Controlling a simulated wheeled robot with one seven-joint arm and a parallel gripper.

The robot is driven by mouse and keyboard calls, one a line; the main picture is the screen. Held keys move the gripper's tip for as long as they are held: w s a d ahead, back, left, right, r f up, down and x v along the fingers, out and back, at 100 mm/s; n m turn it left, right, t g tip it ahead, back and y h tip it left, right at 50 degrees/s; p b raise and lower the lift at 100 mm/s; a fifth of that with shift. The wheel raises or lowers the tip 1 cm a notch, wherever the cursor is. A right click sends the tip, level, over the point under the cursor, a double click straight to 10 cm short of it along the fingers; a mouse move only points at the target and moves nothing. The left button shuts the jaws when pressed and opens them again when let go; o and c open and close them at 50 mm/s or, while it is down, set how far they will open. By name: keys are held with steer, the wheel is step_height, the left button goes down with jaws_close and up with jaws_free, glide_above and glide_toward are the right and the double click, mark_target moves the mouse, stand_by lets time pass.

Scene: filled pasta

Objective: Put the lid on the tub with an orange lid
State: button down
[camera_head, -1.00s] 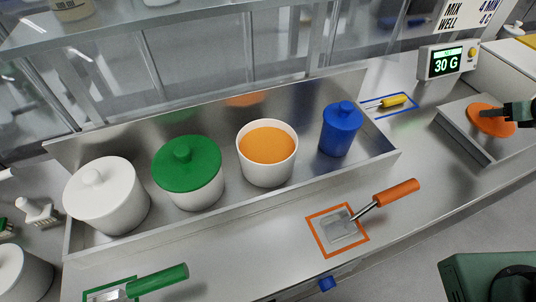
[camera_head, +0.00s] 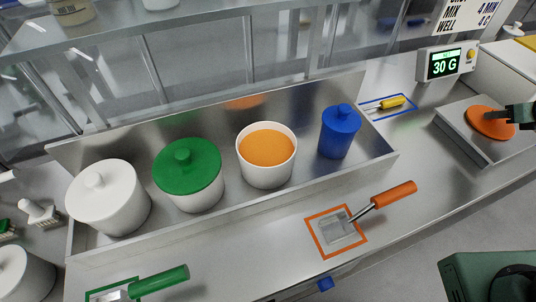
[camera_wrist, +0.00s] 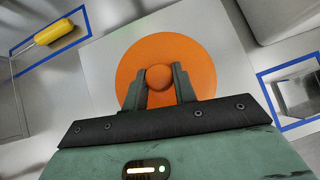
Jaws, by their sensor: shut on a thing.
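The orange lid (camera_head: 491,122) is a flat disc with a round knob, at the right of the head view on a raised steel plate (camera_head: 462,132). My gripper (camera_wrist: 159,84) is shut on the knob of the lid, which also shows in the wrist view (camera_wrist: 190,60). The lid looks to be on or just above the plate; I cannot tell if they touch. The open tub (camera_head: 268,174) is white with orange filling (camera_head: 267,147) and stands in the steel tray (camera_head: 235,205), between the green-lidded tub and the blue container.
The tray also holds a white-lidded tub (camera_head: 108,200), a green-lidded tub (camera_head: 188,175) and a blue container (camera_head: 340,131). An orange-handled scoop (camera_head: 380,202) lies in front. A display (camera_head: 444,64) reading 30 G stands near the plate. A shelf (camera_head: 220,25) runs above the tray.

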steer(key=shift+w+r+p, duration=0.15)
steer(key=shift+r+p, duration=0.45)
steer(key=shift+r, duration=0.4)
steer(key=shift+w+r+p, duration=0.1)
steer(key=shift+r+p, duration=0.45)
steer(key=shift+r, duration=0.45)
